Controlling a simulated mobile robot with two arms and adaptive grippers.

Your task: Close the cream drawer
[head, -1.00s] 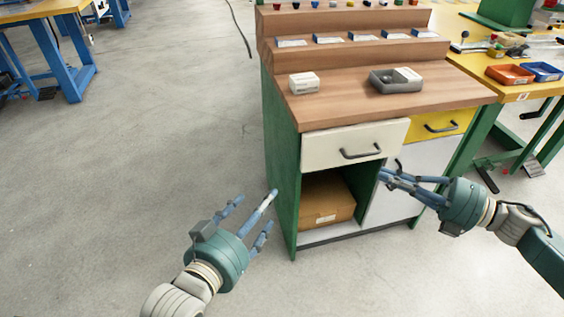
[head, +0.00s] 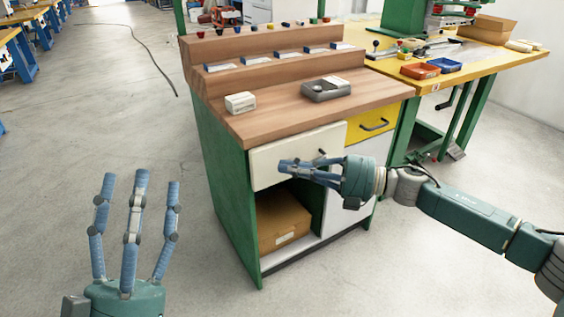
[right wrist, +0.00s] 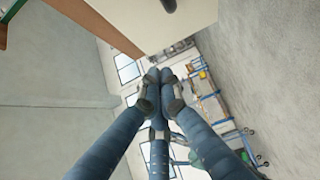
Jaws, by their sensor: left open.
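The cream drawer (head: 298,148) is at the upper left of the workbench front, over an open compartment. Its front appears to stand slightly proud of the yellow drawer beside it; I cannot tell how far. Its dark handle (head: 322,157) is partly hidden by my right gripper (head: 286,168). That gripper's fingers are together in front of the drawer's lower part; touching or apart is unclear. In the right wrist view a cream panel (right wrist: 140,22) shows at the top, and the fingertips (right wrist: 160,78) meet with nothing seen between them. My left gripper (head: 138,182) is open and empty, left of the bench.
A yellow drawer (head: 371,125) is right of the cream one. A cardboard box (head: 283,222) sits in the compartment below. A grey tray (head: 326,89) and a small white box (head: 240,102) stand on the worktop.

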